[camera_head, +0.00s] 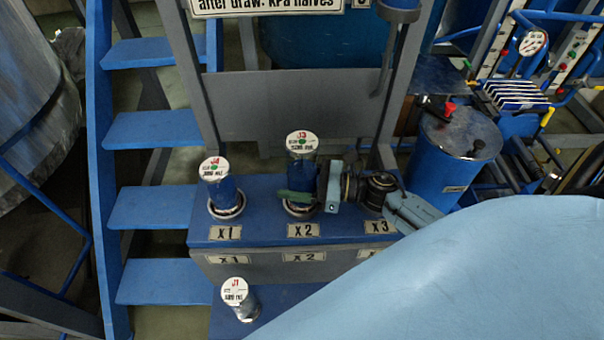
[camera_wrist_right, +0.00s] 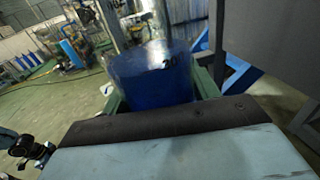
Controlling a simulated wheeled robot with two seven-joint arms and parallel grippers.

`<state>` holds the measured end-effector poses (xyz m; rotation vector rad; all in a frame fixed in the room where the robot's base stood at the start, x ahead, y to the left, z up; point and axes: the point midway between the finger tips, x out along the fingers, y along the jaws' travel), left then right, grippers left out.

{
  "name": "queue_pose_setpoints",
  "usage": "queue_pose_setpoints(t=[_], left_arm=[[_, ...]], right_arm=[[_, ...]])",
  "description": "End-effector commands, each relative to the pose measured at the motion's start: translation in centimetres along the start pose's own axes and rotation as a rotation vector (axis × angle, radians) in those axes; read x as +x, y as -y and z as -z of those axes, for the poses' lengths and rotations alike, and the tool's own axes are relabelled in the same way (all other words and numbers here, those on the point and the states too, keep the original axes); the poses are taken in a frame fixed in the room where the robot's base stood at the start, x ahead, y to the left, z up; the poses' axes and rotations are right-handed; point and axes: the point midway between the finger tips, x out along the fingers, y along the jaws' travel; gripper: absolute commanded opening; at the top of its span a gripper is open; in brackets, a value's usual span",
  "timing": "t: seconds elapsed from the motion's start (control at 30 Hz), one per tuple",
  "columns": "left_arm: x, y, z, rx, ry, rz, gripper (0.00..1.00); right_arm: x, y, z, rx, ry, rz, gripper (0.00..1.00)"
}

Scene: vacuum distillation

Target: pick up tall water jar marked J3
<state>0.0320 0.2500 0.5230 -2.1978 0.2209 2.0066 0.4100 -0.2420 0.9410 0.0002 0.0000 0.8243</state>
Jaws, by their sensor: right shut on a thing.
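The tall jar J3 (camera_head: 302,150) stands upright at the place marked X2 on the blue bench, with a white lid label and blue liquid inside. My right gripper (camera_head: 300,196) reaches in from the right and is shut on the jar's lower part. In the right wrist view the jar (camera_wrist_right: 155,80) sits between the two green fingers (camera_wrist_right: 160,96). Jar J4 (camera_head: 223,188) stands in the ring at X1. Jar J1 (camera_head: 240,300) stands on a lower surface in front. My left gripper is not in view.
The blue bench (camera_head: 265,228) has plates X1, X2 and X3; my arm covers part of X3. Grey frame posts and a panel (camera_head: 295,103) stand close behind the jars. Blue steps (camera_head: 150,208) are at left, and a blue drum (camera_head: 450,155) is at right.

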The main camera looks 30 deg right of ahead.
Motion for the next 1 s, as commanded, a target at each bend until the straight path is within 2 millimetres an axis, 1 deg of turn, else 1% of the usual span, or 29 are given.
queue_pose_setpoints(t=[0.03,0.07,0.1,0.27,0.37,0.47,0.7,0.8,0.9,1.0], left_arm=[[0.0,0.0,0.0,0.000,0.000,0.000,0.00],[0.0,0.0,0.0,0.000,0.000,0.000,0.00],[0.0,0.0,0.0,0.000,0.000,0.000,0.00],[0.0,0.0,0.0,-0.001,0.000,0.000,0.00],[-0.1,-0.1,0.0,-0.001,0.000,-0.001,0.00],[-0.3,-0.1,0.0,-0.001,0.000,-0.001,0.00],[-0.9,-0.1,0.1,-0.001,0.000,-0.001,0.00],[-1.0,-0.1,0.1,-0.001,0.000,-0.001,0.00],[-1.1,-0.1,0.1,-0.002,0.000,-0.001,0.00],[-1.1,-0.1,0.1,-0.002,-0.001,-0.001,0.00]], right_arm=[[0.0,0.0,0.0,0.000,0.000,0.000,0.21],[0.0,0.0,0.0,0.000,0.000,0.000,0.17],[0.0,0.1,-0.2,-0.002,0.003,0.000,0.17],[0.0,0.1,-0.2,-0.002,0.003,0.000,0.17],[0.0,0.1,-0.6,-0.003,0.002,-0.001,0.17],[0.0,0.1,-1.7,-0.005,0.002,-0.001,0.17],[0.0,0.0,-6.3,-0.006,0.003,-0.004,0.17],[0.0,0.0,-8.0,-0.006,0.002,-0.003,0.17],[0.0,0.0,-9.2,-0.005,0.001,0.000,0.17],[0.4,0.0,-10.0,-0.003,0.002,0.017,0.17]])
